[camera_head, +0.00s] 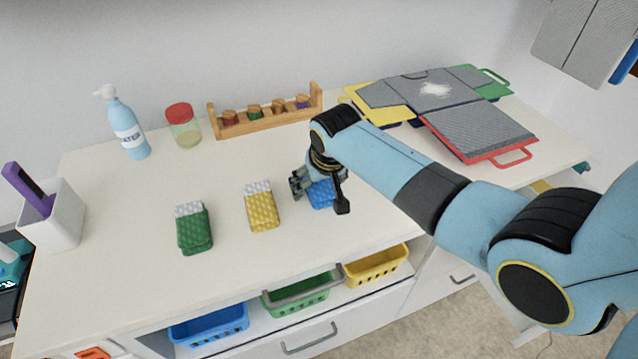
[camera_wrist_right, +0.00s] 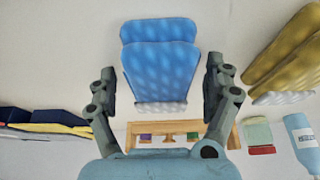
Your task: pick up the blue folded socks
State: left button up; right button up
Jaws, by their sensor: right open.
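The blue folded socks (camera_head: 321,194) lie on the white table, partly hidden behind my right gripper (camera_head: 320,195) in the head view. In the right wrist view the blue folded socks (camera_wrist_right: 160,62) sit between the two open fingers of my right gripper (camera_wrist_right: 162,90), with a gap on each side. The fingers look apart from the socks. My left gripper is in neither view.
Yellow folded socks (camera_head: 262,208) and green folded socks (camera_head: 194,230) lie to the left. A wooden rack (camera_head: 266,118) stands behind. Folders (camera_head: 478,128) lie at the right. Blue, green and yellow baskets (camera_head: 376,267) sit below the table's front edge.

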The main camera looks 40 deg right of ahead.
jog(key=shift+a, duration=0.1)
jog(key=c, duration=0.8)
jog(key=shift+s+f, duration=0.1)
jog(key=shift+s, duration=0.05)
jog(key=c, duration=0.4)
jog(key=shift+c, duration=0.2)
